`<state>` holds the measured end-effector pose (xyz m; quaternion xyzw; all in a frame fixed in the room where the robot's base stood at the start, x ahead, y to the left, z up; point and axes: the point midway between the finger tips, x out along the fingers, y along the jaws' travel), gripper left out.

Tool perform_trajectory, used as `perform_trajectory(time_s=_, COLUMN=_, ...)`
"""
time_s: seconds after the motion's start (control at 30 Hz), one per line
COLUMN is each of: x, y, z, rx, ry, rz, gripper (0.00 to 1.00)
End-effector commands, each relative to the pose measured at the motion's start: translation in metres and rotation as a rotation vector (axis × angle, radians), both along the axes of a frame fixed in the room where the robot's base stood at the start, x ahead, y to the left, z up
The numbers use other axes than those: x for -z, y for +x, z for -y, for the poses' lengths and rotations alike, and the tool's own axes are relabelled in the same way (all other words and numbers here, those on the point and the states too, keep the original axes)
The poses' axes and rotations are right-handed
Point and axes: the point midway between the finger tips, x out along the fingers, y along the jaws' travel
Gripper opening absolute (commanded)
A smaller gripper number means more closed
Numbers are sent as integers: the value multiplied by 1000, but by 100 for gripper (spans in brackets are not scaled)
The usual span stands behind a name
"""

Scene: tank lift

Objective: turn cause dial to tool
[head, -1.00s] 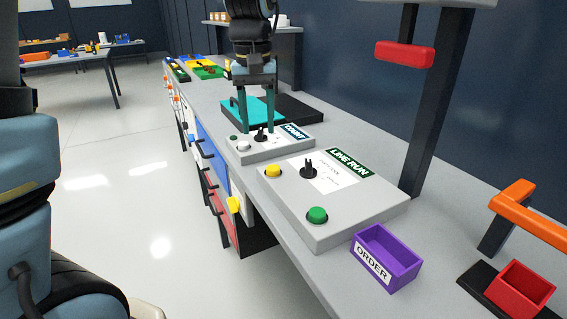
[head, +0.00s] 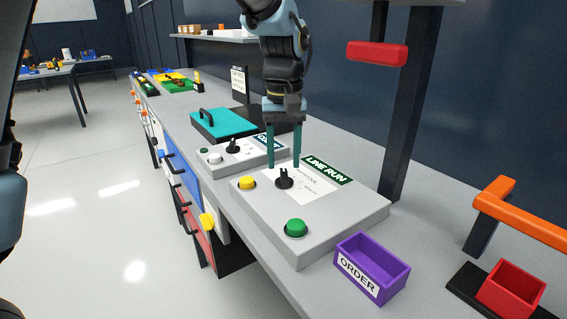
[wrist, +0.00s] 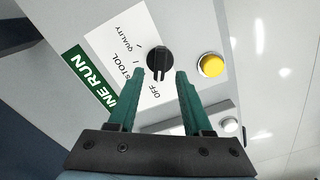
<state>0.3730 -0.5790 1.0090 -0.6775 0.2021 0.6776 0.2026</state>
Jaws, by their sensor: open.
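The cause dial is a black knob (head: 284,180) on the grey LINE RUN box (head: 340,213). It also shows in the wrist view (wrist: 159,58), beside a white label (wrist: 122,50) reading OFF, TOOL and QUALITY. Its ridge runs up and down in the wrist picture, and its lower end is on the OFF side. My gripper (head: 284,167) points down just above the dial, open. In the wrist view its two green fingers (wrist: 160,72) lie on either side of the dial's lower end. I cannot tell whether they touch it.
A yellow button (head: 247,183) and a green button (head: 295,229) flank the dial. The COUNT box (head: 222,165) with its own black dial stands behind. A purple ORDER bin (head: 372,268) is in front. A dark post (head: 409,110) rises to the right.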

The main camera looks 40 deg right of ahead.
Motion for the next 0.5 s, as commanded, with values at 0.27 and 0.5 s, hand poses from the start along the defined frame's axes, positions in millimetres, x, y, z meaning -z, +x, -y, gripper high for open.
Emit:
perform_trajectory(time_s=0.27, x=23, y=0, z=0, rx=1, ry=1, rz=0, gripper=50)
perform_trajectory(time_s=0.5, x=24, y=0, z=0, rx=1, ry=0, rz=0, gripper=50)
